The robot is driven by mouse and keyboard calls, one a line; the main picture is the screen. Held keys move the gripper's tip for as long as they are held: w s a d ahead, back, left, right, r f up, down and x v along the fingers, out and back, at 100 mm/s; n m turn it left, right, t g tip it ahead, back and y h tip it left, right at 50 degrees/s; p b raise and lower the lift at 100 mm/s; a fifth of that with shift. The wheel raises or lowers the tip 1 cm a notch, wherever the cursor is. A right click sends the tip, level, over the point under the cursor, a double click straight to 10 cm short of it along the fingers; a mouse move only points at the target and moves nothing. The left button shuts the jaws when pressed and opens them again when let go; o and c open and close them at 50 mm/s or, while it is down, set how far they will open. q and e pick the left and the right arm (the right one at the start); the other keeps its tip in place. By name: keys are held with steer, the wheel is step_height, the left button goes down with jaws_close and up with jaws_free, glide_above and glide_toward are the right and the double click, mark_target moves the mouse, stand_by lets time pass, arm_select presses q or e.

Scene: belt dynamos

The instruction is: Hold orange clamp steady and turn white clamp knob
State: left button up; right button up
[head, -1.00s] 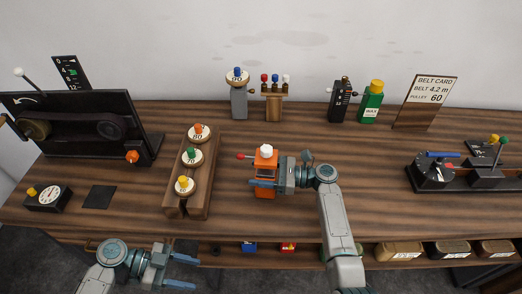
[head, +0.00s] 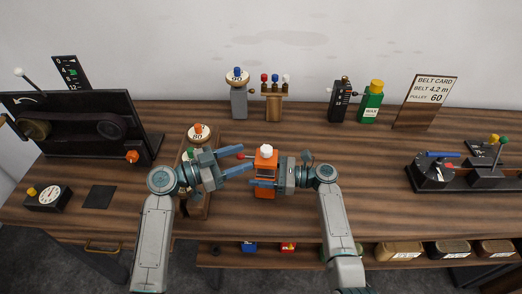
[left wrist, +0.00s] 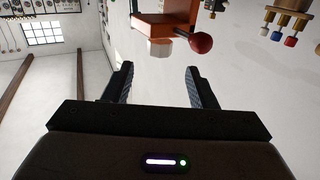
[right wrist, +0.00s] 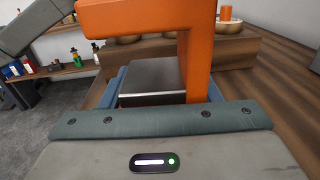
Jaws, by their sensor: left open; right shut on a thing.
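The orange clamp (head: 265,163) stands upright on the bench in the head view, with a white knob (head: 267,149) on top and a red ball (head: 240,155) on its left side. My right gripper (head: 262,185) is shut on the clamp's body from the right; the orange frame (right wrist: 195,55) fills the top of the right wrist view. My left gripper (head: 248,162) is open and empty, just left of the clamp. In the left wrist view the white knob (left wrist: 160,48) and red ball (left wrist: 201,42) are beyond the open fingers, apart from them.
A wooden rack (head: 194,210) with round pulleys, such as the "80" one (head: 198,133), lies beneath and behind my left arm. A belt machine (head: 75,125) stands at the left. A wooden stand with coloured knobs (head: 274,106) is behind the clamp.

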mark_target(266, 151)
arm_select(q)
steer(key=x, duration=0.6)
steer(key=shift+w+d, duration=0.2)
steer(key=shift+d, duration=0.15)
